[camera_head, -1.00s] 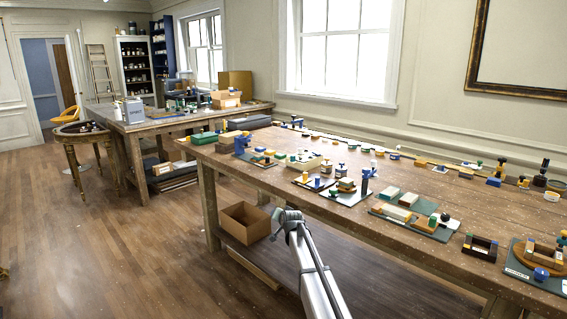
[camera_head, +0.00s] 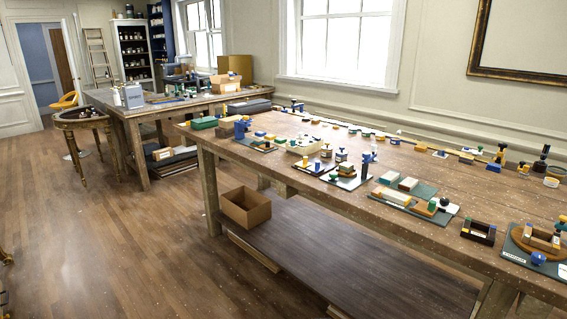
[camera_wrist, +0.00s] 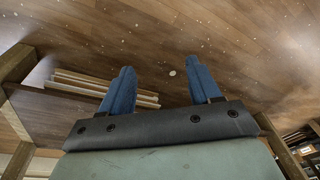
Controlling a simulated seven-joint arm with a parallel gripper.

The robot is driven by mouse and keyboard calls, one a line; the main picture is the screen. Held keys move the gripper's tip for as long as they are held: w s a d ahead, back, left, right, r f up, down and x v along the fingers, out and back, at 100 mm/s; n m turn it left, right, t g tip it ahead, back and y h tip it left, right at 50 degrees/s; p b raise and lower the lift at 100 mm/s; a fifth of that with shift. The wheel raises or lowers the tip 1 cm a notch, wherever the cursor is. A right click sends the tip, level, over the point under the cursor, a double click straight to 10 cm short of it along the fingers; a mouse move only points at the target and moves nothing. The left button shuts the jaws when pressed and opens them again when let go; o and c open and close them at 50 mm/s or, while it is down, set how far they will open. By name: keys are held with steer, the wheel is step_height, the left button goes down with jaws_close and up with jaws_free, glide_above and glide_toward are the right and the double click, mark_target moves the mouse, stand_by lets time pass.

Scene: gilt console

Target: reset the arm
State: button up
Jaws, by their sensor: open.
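My gripper (camera_wrist: 160,88) shows in the wrist view with its two blue fingers apart and nothing between them. Wooden floor lies beyond the fingertips. In the head view neither my arm nor my gripper is in the picture. The long wooden workbench (camera_head: 300,172) in the head view carries several small boards with coloured blocks.
A cardboard box (camera_head: 246,208) sits on the workbench's dark lower shelf (camera_head: 330,255). A second table (camera_head: 190,105) stands at the back left, with a small round-topped table (camera_head: 82,120) beside it. The floor (camera_head: 110,240) at left is clear.

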steer(key=s+d+f+g, duration=0.1)
steer(key=s+g, duration=0.2)
steer(key=s, duration=1)
steer(key=s+d+f+n+g, duration=0.1)
steer(key=s+d+f+g, duration=0.1)
steer(key=s, duration=1.2)
steer(key=s+d+f+g, duration=0.2)
steer(key=s+g, duration=0.1)
steer(key=s, duration=1)
steer(key=shift+s+d+n+g+h, duration=0.2)
steer(key=shift+n+g+h, duration=0.1)
steer(key=shift+n, duration=0.1)
steer(key=shift+w, duration=0.1)
steer(key=shift+c, duration=0.3)
